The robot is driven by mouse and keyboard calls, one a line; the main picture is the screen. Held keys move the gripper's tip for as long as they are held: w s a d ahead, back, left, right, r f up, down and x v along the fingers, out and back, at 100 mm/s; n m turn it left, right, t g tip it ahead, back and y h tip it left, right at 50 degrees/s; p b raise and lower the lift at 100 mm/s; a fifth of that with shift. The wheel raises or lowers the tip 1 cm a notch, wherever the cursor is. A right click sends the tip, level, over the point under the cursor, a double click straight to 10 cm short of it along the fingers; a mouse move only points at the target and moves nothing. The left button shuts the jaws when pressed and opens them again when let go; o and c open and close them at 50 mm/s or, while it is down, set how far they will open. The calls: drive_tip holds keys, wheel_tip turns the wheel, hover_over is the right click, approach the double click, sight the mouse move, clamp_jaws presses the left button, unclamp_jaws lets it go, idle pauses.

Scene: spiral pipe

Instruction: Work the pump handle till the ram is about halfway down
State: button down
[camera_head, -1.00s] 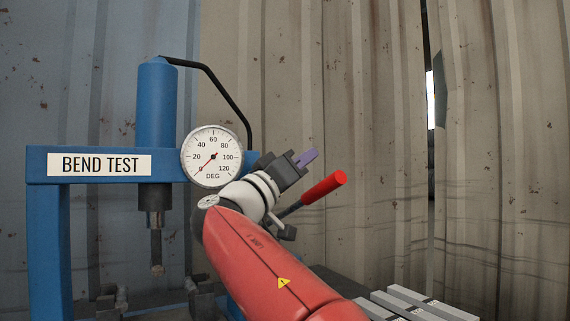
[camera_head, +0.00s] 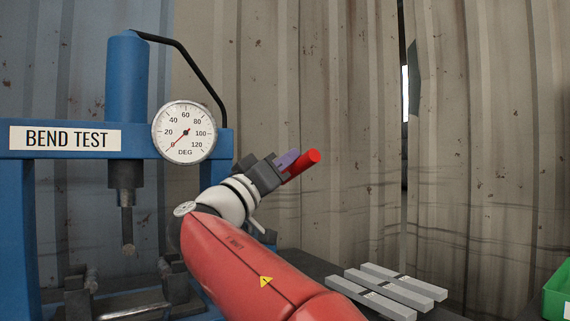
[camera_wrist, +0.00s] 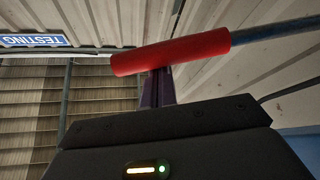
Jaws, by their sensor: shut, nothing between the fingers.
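The pump handle ends in a red grip (camera_head: 302,165); in the wrist view the red grip (camera_wrist: 172,53) lies across the picture on a grey rod (camera_wrist: 275,28). My gripper (camera_head: 287,159) is shut and empty, its purple fingers at the red grip. In the wrist view my gripper (camera_wrist: 158,88) shows its fingertips passing behind or meeting the grip; I cannot tell if they touch. The ram (camera_head: 127,225) hangs below the blue cylinder (camera_head: 127,80) of the press. The dial gauge (camera_head: 186,132) has its needle near 0.
A bar specimen (camera_head: 130,311) lies low under the ram, by dark supports (camera_head: 175,281). Several grey bars (camera_head: 385,292) lie on the dark bench at the right. A green bin (camera_head: 557,293) stands at the right edge. A corrugated wall (camera_head: 330,120) closes the back.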

wheel_tip(320, 180, down, 10)
drive_tip(key=s+d+m+h+b, duration=0.1)
drive_tip(key=s+b, duration=0.1)
drive_tip(key=b, duration=1)
drive_tip(key=shift+s+d+m+g+b, duration=0.2)
drive_tip(key=shift+d+m+g+b, duration=0.1)
drive_tip(key=shift+b, duration=0.05)
